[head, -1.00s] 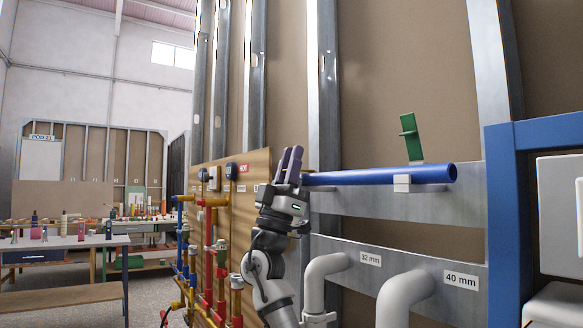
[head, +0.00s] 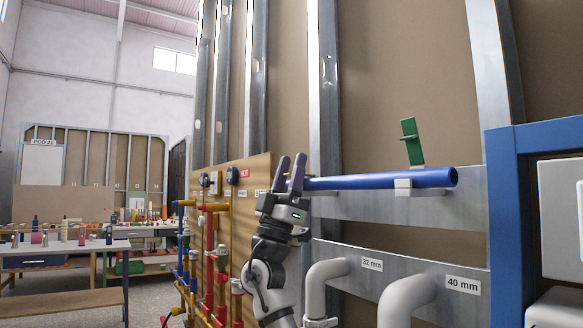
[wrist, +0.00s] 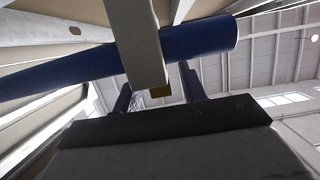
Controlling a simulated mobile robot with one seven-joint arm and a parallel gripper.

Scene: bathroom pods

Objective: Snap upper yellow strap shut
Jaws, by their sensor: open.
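The blue pipe (head: 385,180) runs level along the upper metal rail, its open end at the right. My gripper (head: 291,162) points upward at the pipe's left end, its two purple fingers apart with nothing visibly held. In the wrist view the fingers (wrist: 157,90) stand on both sides of a pale bar (wrist: 138,40) that crosses the pipe (wrist: 195,40). In the head view my gripper hides that area.
A green strap (head: 411,142) stands raised above the pipe, over a white block (head: 403,187). Grey elbow pipes (head: 325,270) lie below, right of my arm. Red and yellow pipework (head: 208,255) is at left. A blue frame (head: 508,220) bounds the right.

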